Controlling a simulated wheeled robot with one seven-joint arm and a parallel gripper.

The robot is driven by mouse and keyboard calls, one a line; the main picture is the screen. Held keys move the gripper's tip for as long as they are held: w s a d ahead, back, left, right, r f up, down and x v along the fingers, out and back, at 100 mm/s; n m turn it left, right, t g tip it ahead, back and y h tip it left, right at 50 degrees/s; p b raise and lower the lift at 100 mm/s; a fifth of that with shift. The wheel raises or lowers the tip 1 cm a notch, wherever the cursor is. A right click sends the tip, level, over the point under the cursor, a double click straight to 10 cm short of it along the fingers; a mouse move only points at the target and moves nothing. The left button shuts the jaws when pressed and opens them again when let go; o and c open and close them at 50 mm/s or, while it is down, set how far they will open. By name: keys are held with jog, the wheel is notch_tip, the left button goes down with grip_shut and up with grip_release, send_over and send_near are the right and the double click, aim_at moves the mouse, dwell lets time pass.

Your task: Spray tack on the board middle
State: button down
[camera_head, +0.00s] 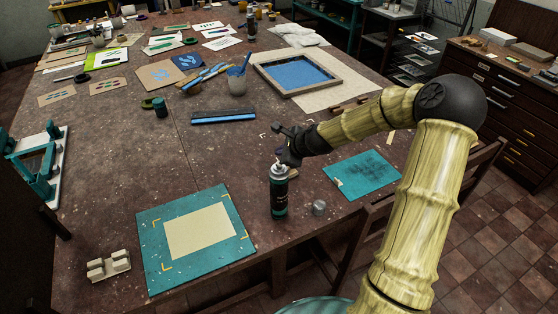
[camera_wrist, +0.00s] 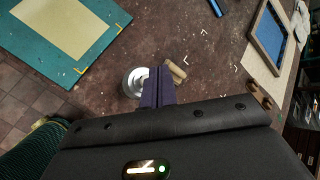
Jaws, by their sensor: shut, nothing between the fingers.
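The spray can (camera_head: 279,192), black and teal with a silver top, stands upright on the table. My gripper (camera_head: 285,160) is just above and behind the can's top; whether it touches the can is unclear. In the wrist view my gripper's fingers (camera_wrist: 160,82) are pressed together, with nothing seen between them. A silver round object (camera_wrist: 134,82) shows beside the fingers; I cannot tell whether it is the can's top or the loose cap. The teal board (camera_head: 235,247) with a cream middle panel (camera_head: 202,232) lies flat left of the can, also visible in the wrist view (camera_wrist: 97,52).
A small silver cap (camera_head: 319,208) stands right of the can. Another teal mat (camera_head: 362,174) lies farther right. A framed blue screen (camera_head: 340,82) lies behind. A pale block (camera_head: 108,265) sits left of the board. Bare table lies between board and dark blue squeegee (camera_head: 222,118).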

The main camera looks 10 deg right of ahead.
notch_tip(320, 180, up, 3)
jog(key=shift+r+p, duration=0.15)
jog(key=shift+p, duration=0.8)
jog(key=s+a+f+n+g+h+b, duration=0.1)
jog(key=s+a+f+n+g+b, duration=0.3)
jog(key=s+n, duration=0.55)
jog(key=s+d+f+n+g+h+b, duration=0.1)
jog(key=s+d+n+h+b, duration=0.2)
jog(key=s+n, duration=0.9)
jog(key=s+b, duration=0.1)
jog(key=s, duration=0.5)
jog(key=shift+s+d+g, duration=0.15)
jog(key=shift+s+g, duration=0.05)
jog(key=shift+g, duration=0.1)
jog(key=shift+w+f, duration=0.1)
dwell(0.8)
